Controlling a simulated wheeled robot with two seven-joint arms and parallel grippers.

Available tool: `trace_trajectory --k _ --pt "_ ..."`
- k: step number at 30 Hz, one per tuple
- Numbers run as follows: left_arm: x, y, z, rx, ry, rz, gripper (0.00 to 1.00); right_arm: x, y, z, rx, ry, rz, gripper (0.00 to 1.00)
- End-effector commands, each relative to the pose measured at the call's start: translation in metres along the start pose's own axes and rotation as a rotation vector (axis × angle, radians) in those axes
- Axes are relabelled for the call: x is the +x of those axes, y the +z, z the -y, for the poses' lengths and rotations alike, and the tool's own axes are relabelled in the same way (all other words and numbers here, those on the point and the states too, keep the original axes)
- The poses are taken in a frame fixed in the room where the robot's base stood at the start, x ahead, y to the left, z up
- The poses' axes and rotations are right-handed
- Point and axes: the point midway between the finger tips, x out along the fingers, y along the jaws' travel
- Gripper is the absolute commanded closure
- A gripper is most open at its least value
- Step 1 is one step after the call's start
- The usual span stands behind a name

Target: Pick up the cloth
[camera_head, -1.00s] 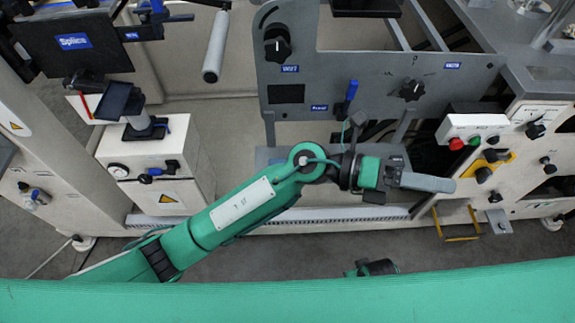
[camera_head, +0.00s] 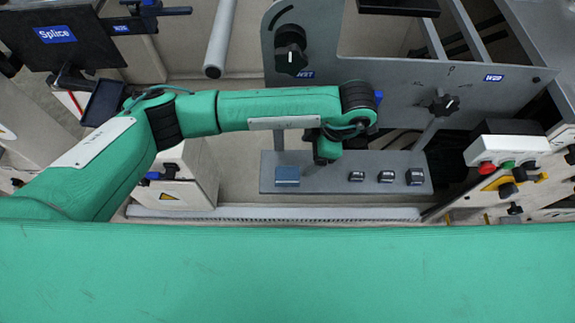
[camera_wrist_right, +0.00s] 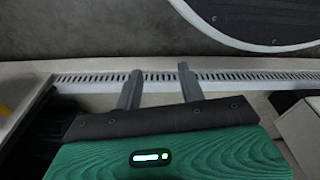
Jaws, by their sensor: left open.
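A small folded blue-grey square (camera_head: 287,176), which looks like the cloth, lies at the left end of a grey shelf (camera_head: 340,184). My left gripper (camera_head: 316,168) points down over the shelf, just right of the square and apart from it in the picture. Its fingers are mostly hidden under my wrist; it is open. The height of the gripper above the shelf is hard to tell. My right gripper (camera_wrist_right: 160,78) shows in the right wrist view, its two fingers apart with nothing between them. No cloth shows in that view.
Several small dark blocks (camera_head: 386,177) stand on the shelf's right part. A grey panel with black knobs (camera_head: 290,50) rises behind my left arm. A control box with red and green buttons (camera_head: 507,152) is at right. A slotted rail (camera_wrist_right: 225,76) crosses the right wrist view.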

Motion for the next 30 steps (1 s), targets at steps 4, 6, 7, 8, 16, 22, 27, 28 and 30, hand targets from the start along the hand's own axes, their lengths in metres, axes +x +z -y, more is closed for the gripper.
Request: trace_trajectory --k 4,6,7,8,16,22,27,28,30 --pt "0.031 0.0 0.001 -0.002 -0.008 -0.001 0.22 0.001 0.001 0.0 0.0 0.0 0.001 0.6" --pt "0.045 0.0 0.002 -0.001 -0.008 0.0 0.22 0.003 0.003 -0.001 -0.001 0.001 0.001 0.6" --pt "0.05 0.0 0.002 0.0 -0.007 0.0 0.22 0.004 0.003 -0.001 -0.001 0.001 0.001 0.6" --pt "0.055 0.0 0.001 0.0 -0.006 0.001 0.22 0.004 0.004 -0.001 -0.001 0.001 0.001 0.6" --pt "0.077 0.001 0.001 0.0 -0.006 0.004 0.22 0.008 0.007 -0.002 -0.002 0.002 0.001 0.6" --pt "0.106 0.0 -0.002 0.0 -0.009 0.002 0.22 0.021 0.022 -0.004 -0.005 0.005 0.007 0.6" --pt "0.124 0.001 -0.002 0.0 -0.006 0.004 0.22 0.025 0.025 -0.004 -0.006 0.006 0.005 0.6" --pt "0.125 0.001 -0.003 0.0 -0.005 0.004 0.22 0.025 0.025 -0.004 -0.006 0.006 0.005 0.6" --pt "0.126 0.001 -0.003 0.0 -0.004 0.004 0.22 0.025 0.025 -0.004 -0.006 0.006 0.005 0.6"
